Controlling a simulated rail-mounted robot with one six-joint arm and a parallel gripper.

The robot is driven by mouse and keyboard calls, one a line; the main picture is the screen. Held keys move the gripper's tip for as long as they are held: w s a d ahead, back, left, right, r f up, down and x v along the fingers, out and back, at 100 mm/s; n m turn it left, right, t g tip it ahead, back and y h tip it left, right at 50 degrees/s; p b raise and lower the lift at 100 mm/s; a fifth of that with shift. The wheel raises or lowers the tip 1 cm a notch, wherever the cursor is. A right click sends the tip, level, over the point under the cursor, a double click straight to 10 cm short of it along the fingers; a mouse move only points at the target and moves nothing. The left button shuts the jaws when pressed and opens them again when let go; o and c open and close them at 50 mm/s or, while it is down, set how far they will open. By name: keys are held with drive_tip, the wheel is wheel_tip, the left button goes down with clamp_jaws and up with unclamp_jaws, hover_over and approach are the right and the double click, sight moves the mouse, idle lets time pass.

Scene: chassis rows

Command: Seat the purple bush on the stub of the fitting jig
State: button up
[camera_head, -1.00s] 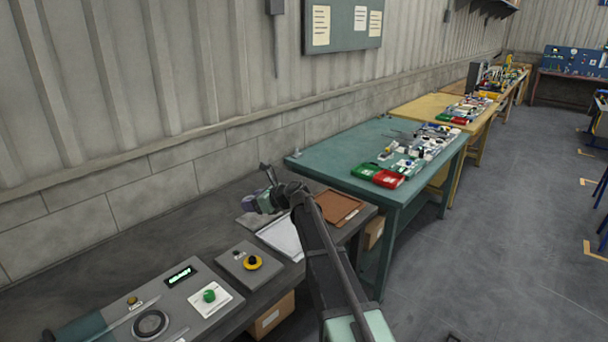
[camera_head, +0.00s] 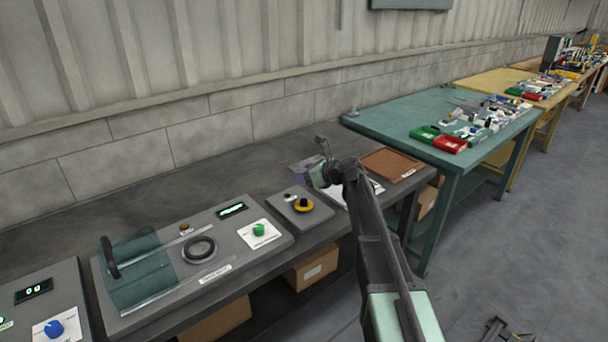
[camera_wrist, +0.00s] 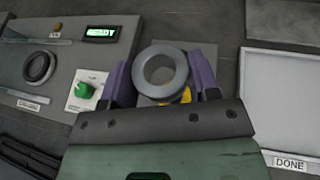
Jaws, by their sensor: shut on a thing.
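In the wrist view my gripper (camera_wrist: 160,82) is shut on the bush (camera_wrist: 142,68), whose face shows as a grey ring with an open bore. Purple sides flank it; I cannot tell whether they are bush or fingers. In the head view my gripper (camera_head: 318,170) is above the bench with purple at its far side. A grey station (camera_head: 222,216) to the left has a lit display, a round dark-rimmed part (camera_head: 199,250), a green knob (camera_head: 259,230) and a clear teal guard (camera_head: 140,275). Its label is unreadable, so I cannot confirm it as the fitting jig.
A small grey box (camera_head: 318,213) with a black knob on a yellow ring lies below my gripper. A white tray (camera_wrist: 284,62) labelled DONE and a brown tray (camera_head: 391,163) are to the right. Another station with a blue knob (camera_head: 54,328) is at far left.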

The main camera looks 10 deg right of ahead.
sight(307, 202)
drive_tip(key=f+b, duration=0.6)
drive_tip(key=shift+w+d+f+b, duration=0.15)
drive_tip(key=shift+d+f+b, duration=0.15)
drive_tip(key=shift+f, duration=0.1)
drive_tip(key=shift+f+b, duration=1.5)
idle(0.4)
drive_tip(key=o, duration=1.3)
drive_tip(key=shift+o, duration=0.2)
drive_tip(key=shift+r, duration=0.1)
drive_tip(key=p+v, duration=0.4)
drive_tip(key=v, duration=0.6)
drive_tip(key=shift+s, duration=0.35)
drive_tip(key=shift+d, duration=0.15)
